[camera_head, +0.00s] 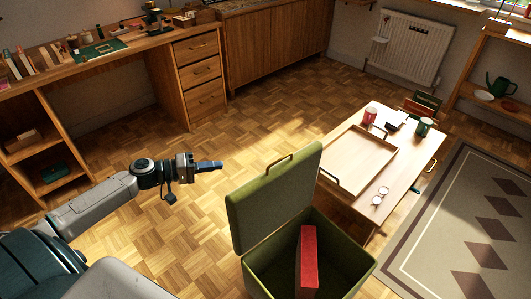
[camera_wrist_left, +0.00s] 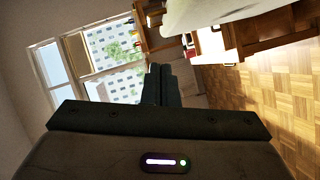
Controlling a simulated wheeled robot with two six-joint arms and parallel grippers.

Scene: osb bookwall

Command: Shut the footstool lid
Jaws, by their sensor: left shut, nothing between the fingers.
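The green footstool (camera_head: 262,268) stands open at the bottom middle of the head view. Its lid (camera_head: 275,197) is raised, standing up along the left side of the box, with a handle (camera_head: 279,165) on its top edge. A red box-shaped thing (camera_head: 308,262) stands inside the footstool. My left gripper (camera_head: 218,165) is shut and empty, in the air to the left of the lid and apart from it. It also shows in the left wrist view (camera_wrist_left: 160,84), with its fingers together. My right gripper is not in view.
A low wooden table (camera_head: 345,190) stands right behind the footstool, with a tray (camera_head: 358,157), a red mug (camera_head: 370,115), a green mug (camera_head: 424,127) and glasses (camera_head: 380,196). A desk (camera_head: 110,62) stands at the back left. The parquet floor (camera_head: 235,130) between them is clear.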

